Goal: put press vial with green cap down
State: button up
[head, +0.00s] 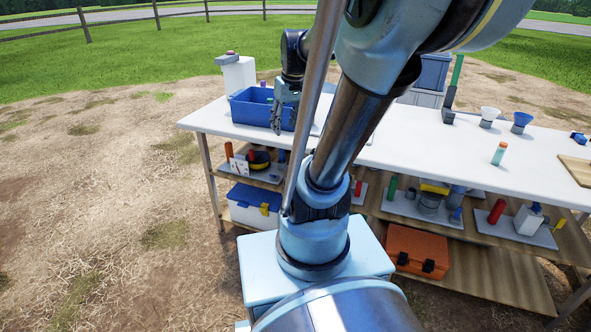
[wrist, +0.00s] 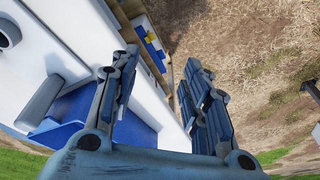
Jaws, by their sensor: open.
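My gripper (head: 279,118) hangs at the blue bin (head: 246,108) on the left part of the white table. In the wrist view my gripper (wrist: 162,64) has its fingers spread wide, with nothing between them. The blue bin (wrist: 62,132) shows there below and left of the fingers, partly hidden by them. A small green spot (head: 270,100) shows at the bin, too small to tell whether it is the vial's green cap. I cannot make out the press vial for certain in either view.
The white table (head: 440,150) has a pale vial with an orange cap (head: 499,153), a white funnel (head: 489,116) and a blue funnel (head: 521,122) on its right part. A white box (head: 238,73) stands behind the bin. The lower shelf holds an orange case (head: 417,250).

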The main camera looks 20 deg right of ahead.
jog(key=s+f+m+h, duration=0.1)
jog(key=s+f+m, duration=0.2)
jog(key=s+f, duration=0.6)
jog(key=s, duration=0.3)
jog(key=shift+s+d+f, duration=0.15)
jog(key=shift+f, duration=0.2)
dwell(0.5)
